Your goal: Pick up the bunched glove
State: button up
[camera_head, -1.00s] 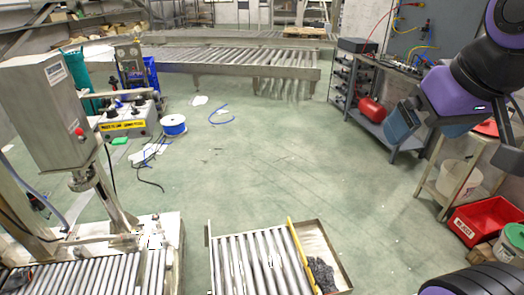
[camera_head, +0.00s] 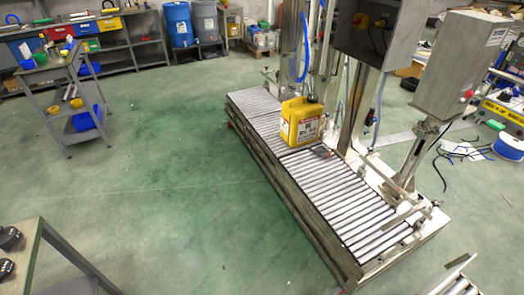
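A small dark grey lump (camera_head: 322,152) lies on the rollers of the conveyor (camera_head: 345,205), just in front of a yellow jerrycan (camera_head: 301,122). It is too small to tell whether it is a bunched glove. No other glove-like thing shows in this view. My gripper and arm are out of view.
Open green floor (camera_head: 170,190) lies left of the conveyor. A grey cart (camera_head: 70,95) with tools stands at the upper left, and a table corner (camera_head: 40,245) at the lower left. A machine with a grey box (camera_head: 465,65) stands over the conveyor's right side.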

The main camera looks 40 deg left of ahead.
aim_at(320, 150)
jog(key=u, duration=0.95)
jog(key=z, duration=0.45)
jog(key=i+j+z, duration=0.25)
jog(key=j+z, duration=0.2)
jog(key=j, duration=0.25)
jog(key=i+j+z, duration=0.1)
jog(key=j+z, duration=0.15)
jog(key=j, duration=0.15)
jog(key=i+j+z, duration=0.1)
jog(key=j, duration=1.1)
jog(key=i+j+z, duration=0.1)
jog(key=j, duration=1.15)
jog(key=i+j+z, duration=0.1)
jog(key=j, duration=1.1)
jog(key=i, duration=0.05)
